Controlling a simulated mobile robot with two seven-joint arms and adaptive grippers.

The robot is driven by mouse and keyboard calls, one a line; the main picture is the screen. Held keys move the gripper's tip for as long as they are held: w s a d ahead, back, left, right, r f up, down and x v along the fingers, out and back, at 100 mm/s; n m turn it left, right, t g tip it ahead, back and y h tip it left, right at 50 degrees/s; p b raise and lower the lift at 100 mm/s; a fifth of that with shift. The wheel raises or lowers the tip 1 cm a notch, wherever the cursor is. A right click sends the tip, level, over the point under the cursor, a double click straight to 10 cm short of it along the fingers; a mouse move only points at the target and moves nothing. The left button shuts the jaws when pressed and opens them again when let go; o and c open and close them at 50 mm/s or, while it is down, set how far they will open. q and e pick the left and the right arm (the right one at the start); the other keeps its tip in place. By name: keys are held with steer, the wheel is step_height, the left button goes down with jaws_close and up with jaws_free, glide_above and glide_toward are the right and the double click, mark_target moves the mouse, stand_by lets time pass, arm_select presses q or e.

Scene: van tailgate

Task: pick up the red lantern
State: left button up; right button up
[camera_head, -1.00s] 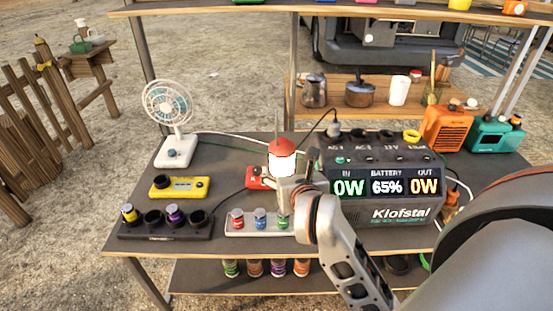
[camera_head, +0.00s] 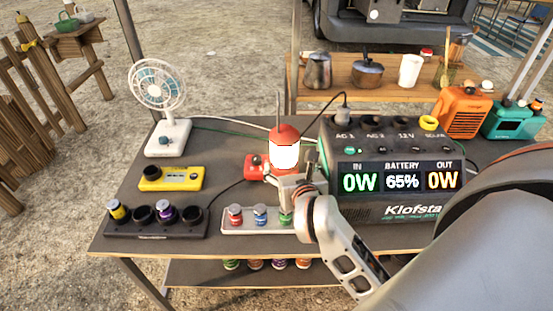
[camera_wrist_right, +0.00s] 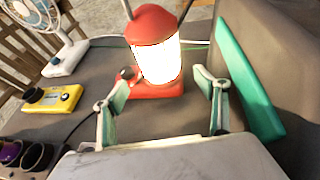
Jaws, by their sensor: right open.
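The red lantern (camera_head: 284,133) stands on the grey table left of the power station, with a red top, a glowing white body and a red base. In the right wrist view the lantern (camera_wrist_right: 153,22) is upright just beyond the fingertips, near the middle of the gap. My right gripper (camera_head: 286,180) is in front of the lantern, and its hand hides part of the base. In the right wrist view my right gripper (camera_wrist_right: 160,98) is open, with a finger on each side and nothing between them. My left gripper is not in view.
The power station (camera_head: 380,203) stands close on the right. A tray of small coloured containers (camera_head: 261,229) lies in front. A yellow device (camera_head: 171,179), a white fan (camera_head: 167,138) and a dark holder rack (camera_head: 153,230) stand left. Cables cross the table behind.

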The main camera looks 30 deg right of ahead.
mark_target(287, 159)
steer(key=shift+r+x, duration=0.15)
steer(key=shift+x, duration=1.6)
steer(key=shift+r+x, duration=0.15)
steer(key=shift+x, duration=1.6)
steer(key=shift+d, duration=0.1)
steer(key=c, duration=1.8)
steer(key=shift+o, duration=0.2)
steer(key=shift+w+r, duration=0.1)
